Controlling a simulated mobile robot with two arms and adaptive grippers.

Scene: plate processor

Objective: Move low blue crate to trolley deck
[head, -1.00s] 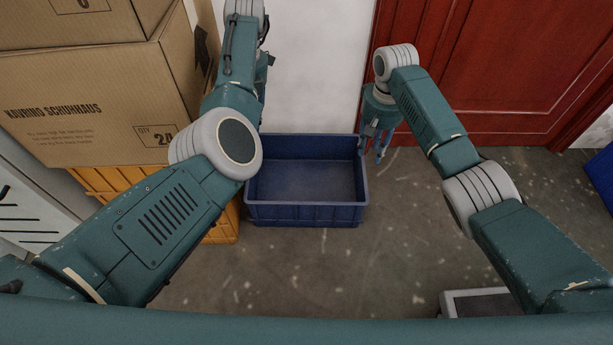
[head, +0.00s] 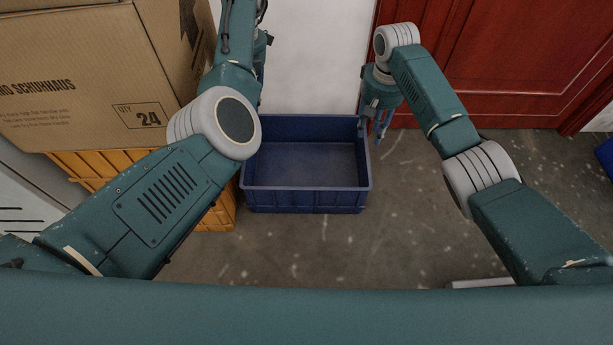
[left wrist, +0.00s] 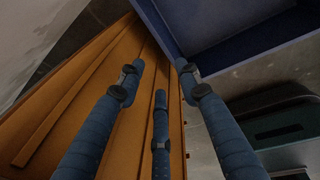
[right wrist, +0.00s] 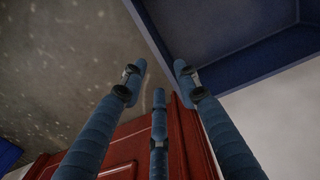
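The low blue crate (head: 305,200) stands on the floor in the middle of the head view, upright and empty. My right gripper (head: 375,127) is at its right end, fingers pointing down beside the rim. In the right wrist view the fingers (right wrist: 159,68) are apart, with the crate's edge (right wrist: 152,25) passing between or just beyond them. My left gripper is hidden behind my left arm in the head view. In the left wrist view its fingers (left wrist: 159,68) are also apart around or near the crate's rim (left wrist: 155,25). Contact cannot be made out. The trolley deck cannot be identified.
An orange crate (head: 215,217) carrying cardboard boxes (head: 80,75) stands close on the left. A white wall (head: 315,60) and a red door (head: 490,65) are behind. Another blue object (head: 605,155) is at the far right edge.

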